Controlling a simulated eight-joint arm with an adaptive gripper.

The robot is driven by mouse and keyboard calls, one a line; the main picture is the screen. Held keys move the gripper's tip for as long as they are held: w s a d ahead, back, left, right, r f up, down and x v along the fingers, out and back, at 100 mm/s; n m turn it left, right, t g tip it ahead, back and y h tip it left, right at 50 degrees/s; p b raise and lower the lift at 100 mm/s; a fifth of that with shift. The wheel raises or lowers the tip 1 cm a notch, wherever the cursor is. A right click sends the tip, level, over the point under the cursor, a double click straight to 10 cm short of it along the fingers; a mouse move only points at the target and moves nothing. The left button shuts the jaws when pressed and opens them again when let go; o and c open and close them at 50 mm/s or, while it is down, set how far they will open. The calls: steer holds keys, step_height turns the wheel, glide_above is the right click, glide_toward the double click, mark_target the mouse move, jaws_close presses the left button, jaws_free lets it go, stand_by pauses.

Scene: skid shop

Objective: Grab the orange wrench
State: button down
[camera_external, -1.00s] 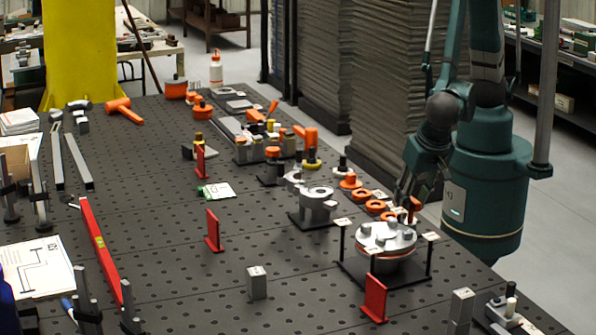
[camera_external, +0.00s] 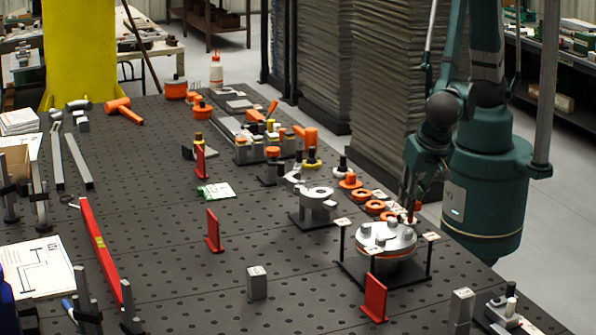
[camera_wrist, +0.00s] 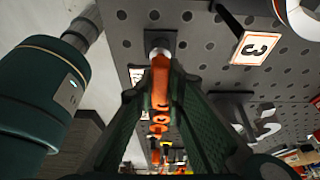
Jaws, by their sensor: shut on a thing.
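The orange wrench (camera_wrist: 160,88) stands out between the two dark green fingers of my gripper (camera_wrist: 162,78) in the wrist view. The fingers are shut on it. Its far end meets a round metal post (camera_wrist: 158,48) on a dark base; I cannot tell whether they touch. In the external view my gripper (camera_external: 411,198) points down just behind the round bolted metal flange (camera_external: 386,238), near the table's right edge. The wrench is mostly hidden there by the fingers and the flange.
Orange rings (camera_external: 375,206) lie just left of my gripper. A grey metal housing (camera_external: 317,204) stands further left, and a red upright plate (camera_external: 374,298) stands in front. Numbered cards (camera_wrist: 255,47) stand close by. The middle of the perforated table (camera_external: 160,235) is mostly clear.

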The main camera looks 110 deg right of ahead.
steer(key=shift+r, duration=0.1)
steer(key=shift+r, duration=4.85)
steer(key=shift+r, duration=0.15)
